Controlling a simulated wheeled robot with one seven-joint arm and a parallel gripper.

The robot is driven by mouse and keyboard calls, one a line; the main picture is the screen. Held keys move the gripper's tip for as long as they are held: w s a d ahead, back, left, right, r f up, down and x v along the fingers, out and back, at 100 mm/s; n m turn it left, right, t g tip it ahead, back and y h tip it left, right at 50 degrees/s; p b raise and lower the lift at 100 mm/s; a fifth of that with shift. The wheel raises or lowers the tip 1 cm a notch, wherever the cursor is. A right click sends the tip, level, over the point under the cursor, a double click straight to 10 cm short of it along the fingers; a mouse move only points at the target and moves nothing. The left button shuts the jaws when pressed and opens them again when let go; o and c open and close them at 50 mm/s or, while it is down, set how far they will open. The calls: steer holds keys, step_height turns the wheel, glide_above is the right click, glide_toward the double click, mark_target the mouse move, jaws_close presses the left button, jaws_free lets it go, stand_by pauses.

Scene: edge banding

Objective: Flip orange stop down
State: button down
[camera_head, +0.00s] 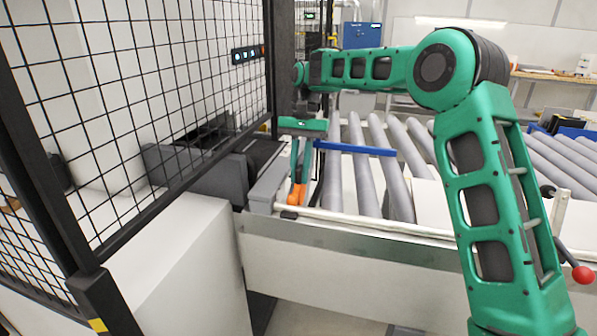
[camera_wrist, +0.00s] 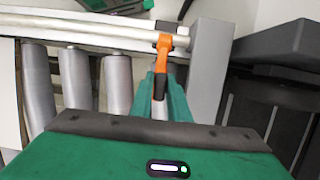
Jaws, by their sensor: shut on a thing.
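The orange stop (camera_head: 297,194) is at the near end of the roller conveyor, beside a grey end block. In the wrist view the orange stop (camera_wrist: 163,46) has its rounded end over the white rail, and its shank runs back between my fingers. My gripper (camera_head: 299,180) points down from above, its green fingers closed on the stop. In the wrist view my gripper (camera_wrist: 160,76) has one finger on either side of the orange shank. The stop's lower part and pivot are hard to make out.
A roller conveyor (camera_head: 366,180) with a blue bar (camera_head: 355,148) across it lies right of the stop. A white rail (camera_head: 370,223) runs along its near edge. A black mesh fence (camera_head: 120,95) and a grey machine block (camera_head: 212,176) stand to the left.

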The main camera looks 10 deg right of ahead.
steer(key=shift+w+d+f, duration=0.2)
steer(key=shift+w+f, duration=0.05)
steer(key=shift+w, duration=0.05)
steer(key=shift+g, duration=0.3)
steer(key=c, duration=1.8)
jaws_free()
steer(key=shift+f, duration=0.15)
steer(key=shift+o, duration=0.2)
steer(key=shift+a, duration=0.1)
steer(key=shift+r, duration=0.25)
steer(key=v, duration=1)
steer(key=shift+w+d, duration=0.25)
